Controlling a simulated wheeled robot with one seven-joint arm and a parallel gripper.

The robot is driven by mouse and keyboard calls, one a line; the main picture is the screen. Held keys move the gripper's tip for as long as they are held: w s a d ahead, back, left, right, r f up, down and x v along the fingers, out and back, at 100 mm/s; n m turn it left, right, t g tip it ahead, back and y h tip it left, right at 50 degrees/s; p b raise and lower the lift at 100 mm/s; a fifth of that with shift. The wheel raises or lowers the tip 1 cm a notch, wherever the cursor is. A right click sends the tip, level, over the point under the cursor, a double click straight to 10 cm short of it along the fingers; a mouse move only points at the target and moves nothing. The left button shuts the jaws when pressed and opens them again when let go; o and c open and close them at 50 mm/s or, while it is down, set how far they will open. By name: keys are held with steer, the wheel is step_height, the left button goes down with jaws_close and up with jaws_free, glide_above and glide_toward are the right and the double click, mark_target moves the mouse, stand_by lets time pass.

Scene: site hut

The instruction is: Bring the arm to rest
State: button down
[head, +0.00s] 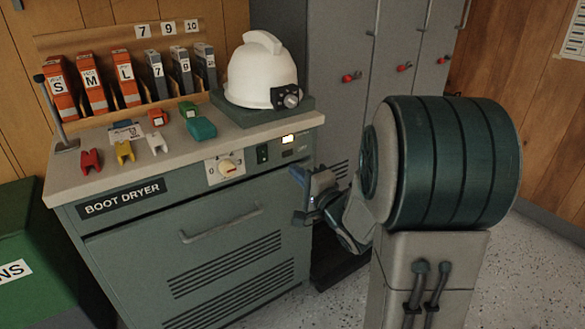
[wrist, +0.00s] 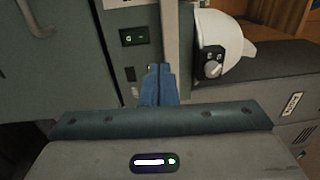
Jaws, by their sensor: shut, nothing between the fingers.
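My gripper (head: 312,190) is in front of the right end of the boot dryer (head: 190,255), below its top edge, with my arm folded close to my body. In the wrist view my gripper's blue fingers (wrist: 158,84) are together with nothing between them. They point toward the dryer's front near a small dark switch panel (wrist: 134,37). I cannot tell whether the fingertips touch the dryer.
The dryer top holds a white helmet (head: 262,75) on a dark block, several binders (head: 125,85), coloured clips and a black-knobbed post (head: 55,115). Grey lockers (head: 335,50) stand behind. A green box (head: 35,250) is at left. Speckled floor (head: 530,265) is clear at right.

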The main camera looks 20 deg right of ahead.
steer(key=s+d+r+n+g+h+p, duration=0.2)
steer(key=s+r+n+g+h+p, duration=0.35)
steer(key=r+p, duration=0.6)
steer(key=s+a+r+n+g+p, duration=0.2)
steer(key=s+r+n+g+p, duration=0.1)
steer(key=s, duration=0.6)
steer(key=s+a+r+n+g+p, duration=0.3)
steer(key=s+r+n+g+p, duration=0.1)
steer(key=s+p, duration=0.6)
steer(key=n+g, duration=0.1)
steer(key=g, duration=0.1)
steer(key=shift+s+a+n+g, duration=0.15)
steer(key=shift+a+n+g, duration=0.05)
steer(key=shift+n+g, duration=0.15)
steer(key=shift+d+r, duration=0.1)
